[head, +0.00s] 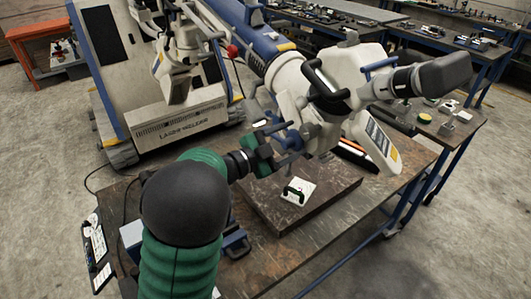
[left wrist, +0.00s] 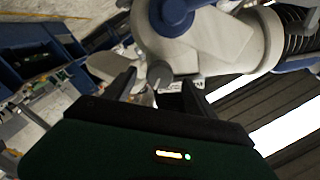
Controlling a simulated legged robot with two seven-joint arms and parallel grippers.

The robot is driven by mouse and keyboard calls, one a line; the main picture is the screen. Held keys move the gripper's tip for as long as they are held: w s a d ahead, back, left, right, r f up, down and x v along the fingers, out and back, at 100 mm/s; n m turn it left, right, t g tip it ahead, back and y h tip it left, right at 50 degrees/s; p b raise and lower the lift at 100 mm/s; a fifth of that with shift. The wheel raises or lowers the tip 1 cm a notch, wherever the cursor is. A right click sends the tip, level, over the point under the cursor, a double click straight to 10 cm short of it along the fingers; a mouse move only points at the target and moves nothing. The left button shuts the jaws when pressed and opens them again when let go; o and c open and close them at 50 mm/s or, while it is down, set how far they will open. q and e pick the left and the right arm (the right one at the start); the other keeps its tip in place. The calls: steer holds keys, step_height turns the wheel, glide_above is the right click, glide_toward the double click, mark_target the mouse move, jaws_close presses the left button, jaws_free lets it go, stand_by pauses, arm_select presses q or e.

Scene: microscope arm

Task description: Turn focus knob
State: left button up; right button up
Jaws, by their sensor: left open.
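The microscope (head: 310,95) is a white and grey head with black eyepieces, hanging on a blue and white arm above the workbench. My left gripper (head: 281,135) reaches in from the left to the near left side of the microscope head. In the left wrist view, its two dark fingers (left wrist: 158,90) are open. A grey rounded knob (left wrist: 158,73) on the microscope's underside shows between and just beyond the fingertips. I cannot tell whether the fingers touch it. In the head view the gripper partly hides this area. My right gripper is not in view.
The workbench (head: 290,262) carries a dark slab (head: 335,195) with a white plate (head: 298,191) and black handle. A laser welder cabinet (head: 180,120) stands behind on the left. A smaller table (head: 455,130) stands at the right. The bench's front right is clear.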

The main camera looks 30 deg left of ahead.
arm_select(q)
steer(key=b+v, duration=0.1)
steer(key=v, duration=1.1)
steer(key=shift+s+b, duration=0.15)
steer(key=shift+b, duration=0.2)
steer(key=shift+a, duration=0.1)
steer(key=w+a+f+n+g+y, duration=0.1)
steer(key=w+f+n+y, duration=0.4)
steer(key=f+n+y, duration=0.1)
steer(key=s+d+f+n+g+y, duration=0.25)
steer(key=f+n+g, duration=0.2)
steer(key=f, duration=0.55)
steer(key=s+d+f+n+g, duration=0.1)
steer(key=s+d+f+g, duration=0.3)
steer(key=s, duration=0.4)
steer(key=s+d+f+n+g+h, duration=0.1)
steer(key=s+d+f+g, duration=0.3)
steer(key=s+d, duration=0.3)
steer(key=shift+s+d+f, duration=0.35)
steer(key=shift+s+f, duration=0.1)
steer(key=shift+f, duration=0.45)
steer(key=shift+a+n+g+h, duration=0.1)
steer(key=shift+n+g+h, duration=0.15)
